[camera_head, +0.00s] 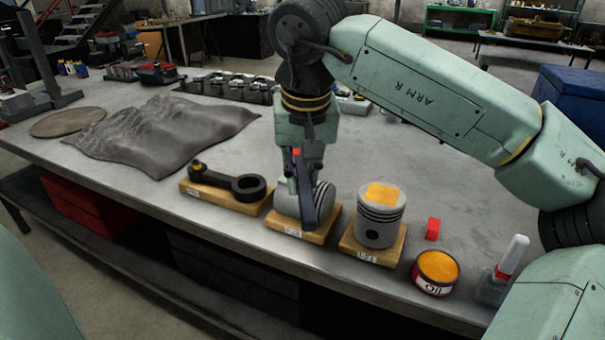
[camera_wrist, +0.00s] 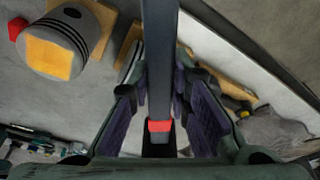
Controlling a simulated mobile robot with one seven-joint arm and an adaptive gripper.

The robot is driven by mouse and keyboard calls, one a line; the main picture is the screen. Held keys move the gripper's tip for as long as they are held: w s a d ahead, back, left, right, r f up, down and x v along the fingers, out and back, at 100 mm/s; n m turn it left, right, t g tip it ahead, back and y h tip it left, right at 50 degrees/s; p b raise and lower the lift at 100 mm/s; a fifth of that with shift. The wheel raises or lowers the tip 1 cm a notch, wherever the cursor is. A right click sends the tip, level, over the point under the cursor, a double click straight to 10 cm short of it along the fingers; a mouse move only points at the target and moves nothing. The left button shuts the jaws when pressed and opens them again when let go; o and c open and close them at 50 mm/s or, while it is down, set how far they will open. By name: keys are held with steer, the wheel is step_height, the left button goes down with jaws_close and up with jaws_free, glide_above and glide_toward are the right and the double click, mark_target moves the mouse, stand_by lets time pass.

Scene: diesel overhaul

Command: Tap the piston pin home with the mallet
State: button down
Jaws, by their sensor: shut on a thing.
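My gripper (camera_head: 308,180) points down over a grey piston (camera_head: 322,200) lying on its side on a wooden block. It is shut on a long dark bar with a red band (camera_wrist: 159,80), seen between the fingers in the wrist view. The bar's far end leaves that picture at the top, so I cannot tell whether it touches the piston. A tool with a pale handle, red band and grey block (camera_head: 492,288), looking like a mallet, stands at the table's right front. I cannot make out the piston pin.
A dark connecting rod (camera_head: 222,182) lies on a block to the left. An upright piston (camera_head: 379,222) with an orange top stands close to the right. A grey cloth (camera_head: 160,135) lies behind left.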

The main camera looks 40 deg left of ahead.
steer(key=shift+r, duration=0.3)
steer(key=shift+w+a+r+g+h+p, duration=0.25)
steer(key=shift+r+g+h+p, duration=0.15)
steer(key=shift+r+p, duration=0.15)
steer(key=shift+s+d, duration=0.1)
